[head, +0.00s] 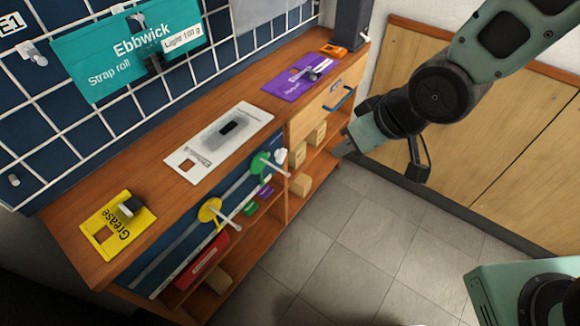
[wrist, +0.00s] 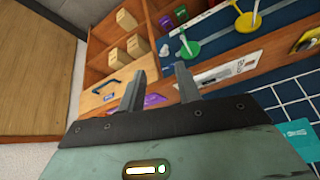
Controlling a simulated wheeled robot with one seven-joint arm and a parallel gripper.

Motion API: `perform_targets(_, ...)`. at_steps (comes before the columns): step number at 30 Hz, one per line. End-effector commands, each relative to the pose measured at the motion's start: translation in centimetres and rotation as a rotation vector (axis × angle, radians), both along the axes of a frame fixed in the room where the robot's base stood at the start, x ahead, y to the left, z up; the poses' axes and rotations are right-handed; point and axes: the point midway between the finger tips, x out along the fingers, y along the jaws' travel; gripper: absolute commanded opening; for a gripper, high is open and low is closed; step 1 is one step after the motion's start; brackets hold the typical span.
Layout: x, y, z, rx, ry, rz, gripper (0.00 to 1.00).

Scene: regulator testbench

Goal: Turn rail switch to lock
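No label reading rail switch is legible, so I cannot tell which part it is. On the bench's blue front, a pale rail (head: 174,246) carries a yellow disc with a pale rod (head: 210,210) and a green disc with a pale rod (head: 261,163). The yellow disc (wrist: 245,22) and green disc (wrist: 190,47) also show at the top of the wrist view. My gripper (head: 343,151) is in front of the drawer end of the bench, apart from both discs. Its two fingers (wrist: 161,85) stand apart with nothing between them in the wrist view.
The wooden bench top holds a yellow Grease plate (head: 104,240), a white plate (head: 190,163) and a purple plate (head: 280,88). A drawer with a blue handle (head: 347,99) and shelves with wooden blocks (head: 300,187) are below. The tiled floor (head: 350,240) is clear.

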Motion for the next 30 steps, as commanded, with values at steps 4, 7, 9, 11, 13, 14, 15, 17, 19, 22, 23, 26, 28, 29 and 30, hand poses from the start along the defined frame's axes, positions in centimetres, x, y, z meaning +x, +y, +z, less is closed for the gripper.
perform_targets(4,2.8,0.4,-7.0,0.131,-0.074,-0.018,0.34)
perform_targets(7,4.6,0.7,-11.2,0.264,-0.132,-0.027,0.34)
perform_targets(9,5.4,0.9,-13.8,0.369,-0.167,-0.034,0.34)
perform_targets(11,5.9,1.0,-15.9,0.464,-0.192,-0.043,0.34)
perform_targets(13,6.2,0.9,-18.1,0.582,-0.216,-0.058,0.34)
perform_targets(14,6.2,0.8,-19.0,0.633,-0.223,-0.065,0.34)
perform_targets(15,6.2,0.6,-20.0,0.702,-0.234,-0.076,0.34)
perform_targets(17,6.1,0.3,-21.3,0.802,-0.245,-0.093,0.34)
perform_targets(19,5.9,-0.3,-22.3,0.907,-0.255,-0.115,0.34)
perform_targets(22,5.6,-1.2,-23.1,1.025,-0.266,-0.144,0.34)
perform_targets(23,5.5,-1.4,-23.2,1.051,-0.268,-0.151,0.34)
perform_targets(26,5.4,-1.8,-23.2,1.112,-0.275,-0.165,0.34)
perform_targets(28,5.4,-1.8,-23.2,1.129,-0.276,-0.168,0.34)
perform_targets(29,5.5,-1.7,-23.1,1.133,-0.278,-0.168,0.34)
perform_targets(30,5.7,-1.5,-23.0,1.134,-0.278,-0.166,0.34)
